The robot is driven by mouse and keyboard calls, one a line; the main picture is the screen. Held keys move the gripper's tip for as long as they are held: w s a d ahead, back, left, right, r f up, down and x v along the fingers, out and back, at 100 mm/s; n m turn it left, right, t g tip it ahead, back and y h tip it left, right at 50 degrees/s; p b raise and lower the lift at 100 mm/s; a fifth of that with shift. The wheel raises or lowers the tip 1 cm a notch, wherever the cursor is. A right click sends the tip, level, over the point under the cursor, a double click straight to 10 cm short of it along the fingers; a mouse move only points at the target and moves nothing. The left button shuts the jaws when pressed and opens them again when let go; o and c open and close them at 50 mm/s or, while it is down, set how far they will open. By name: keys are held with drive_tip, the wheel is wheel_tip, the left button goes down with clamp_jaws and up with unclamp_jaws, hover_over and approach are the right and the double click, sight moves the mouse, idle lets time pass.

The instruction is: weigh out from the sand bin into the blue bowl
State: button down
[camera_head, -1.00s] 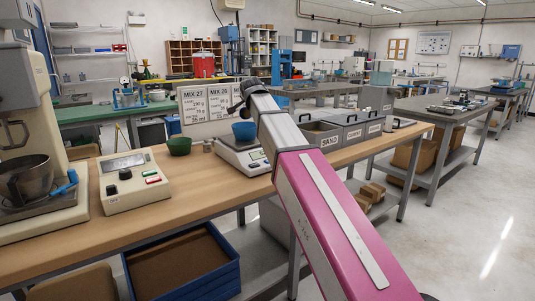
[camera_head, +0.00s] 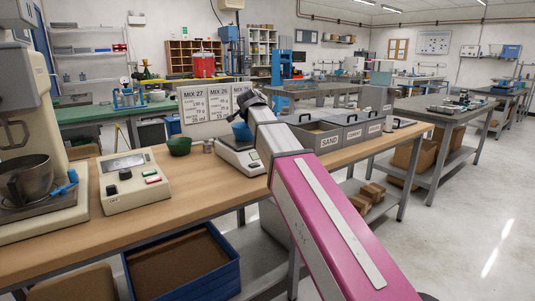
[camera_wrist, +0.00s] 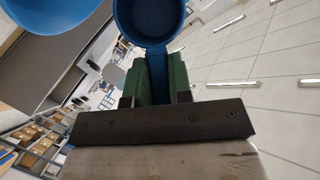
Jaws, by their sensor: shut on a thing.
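The blue bowl (camera_head: 241,132) stands on the white scale (camera_head: 233,156), partly covered by my arm. The sand bin (camera_head: 315,138), a grey box labelled SAND, is right of my arm. In the wrist view my gripper (camera_wrist: 158,76) has its green fingers shut on the handle of a blue scoop (camera_wrist: 150,22). The scoop's round cup shows a dark blue inside, with no sand visible. A blue rounded surface (camera_wrist: 38,12), probably the bowl, shows at the upper left, apart from the scoop. In the head view my arm hides the gripper and scoop.
A green bowl (camera_head: 179,146) stands left of the scale. Two more lidded grey bins (camera_head: 367,128) stand right of the sand bin. Mix cards (camera_head: 207,107) stand behind the scale. A control box (camera_head: 133,180) and a mixer (camera_head: 30,150) occupy the left bench.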

idle(0.6)
drive_tip(key=w+d+f+m+g+y, duration=0.2)
drive_tip(key=w+g, duration=0.5)
drive_tip(key=g, duration=0.9)
drive_tip(key=shift+w+f+y, duration=0.15)
drive_tip(key=shift+f+y, duration=0.4)
drive_tip(key=shift+y, duration=0.25)
idle(0.8)
